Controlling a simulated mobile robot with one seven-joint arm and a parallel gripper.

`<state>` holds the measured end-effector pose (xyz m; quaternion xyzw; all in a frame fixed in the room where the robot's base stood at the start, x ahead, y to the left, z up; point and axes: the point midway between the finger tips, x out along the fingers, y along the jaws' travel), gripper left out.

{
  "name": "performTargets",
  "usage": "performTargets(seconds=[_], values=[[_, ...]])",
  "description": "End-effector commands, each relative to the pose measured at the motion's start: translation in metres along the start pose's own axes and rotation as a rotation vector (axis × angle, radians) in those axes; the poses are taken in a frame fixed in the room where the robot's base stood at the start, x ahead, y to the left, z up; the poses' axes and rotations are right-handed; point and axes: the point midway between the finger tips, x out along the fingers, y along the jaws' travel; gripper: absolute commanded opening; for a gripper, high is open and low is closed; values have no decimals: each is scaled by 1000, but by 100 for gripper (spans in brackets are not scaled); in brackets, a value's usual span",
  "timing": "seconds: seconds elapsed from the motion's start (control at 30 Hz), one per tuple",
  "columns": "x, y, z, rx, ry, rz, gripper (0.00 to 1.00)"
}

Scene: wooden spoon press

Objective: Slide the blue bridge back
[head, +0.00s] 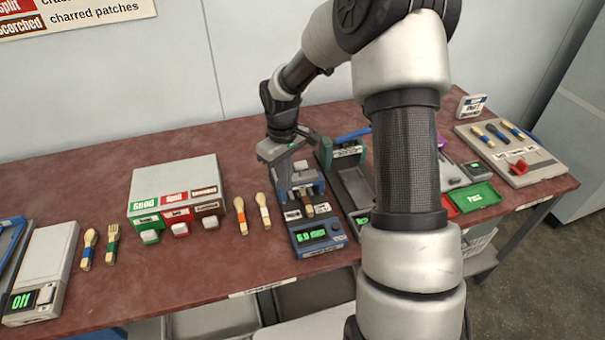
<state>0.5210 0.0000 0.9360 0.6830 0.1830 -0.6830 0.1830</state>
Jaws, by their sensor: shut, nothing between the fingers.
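The blue bridge (315,186) spans the rear part of a dark-and-blue device (322,238) with a lit green display at its front. A wooden spoon piece (308,206) lies in that device, in front of the bridge, beside small white labels. My gripper (290,193) points down at the left side of the bridge, shut and empty. The gripper body covers the back of the bridge. I cannot tell whether the fingertips touch it.
Left of the device lie two spoons (252,213) and a grey box (175,183) with labelled buttons. Red tabletop (235,262) is clear at front left.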

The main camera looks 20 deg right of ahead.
Motion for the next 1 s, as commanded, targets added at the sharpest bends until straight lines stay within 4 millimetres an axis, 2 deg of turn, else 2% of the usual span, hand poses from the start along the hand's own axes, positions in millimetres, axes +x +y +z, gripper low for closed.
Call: performTargets(seconds=[0.57, 1.0], values=[[0, 0, 0, 0, 0, 0, 0], [17, 0, 0, 0, -1, -1, 0]])
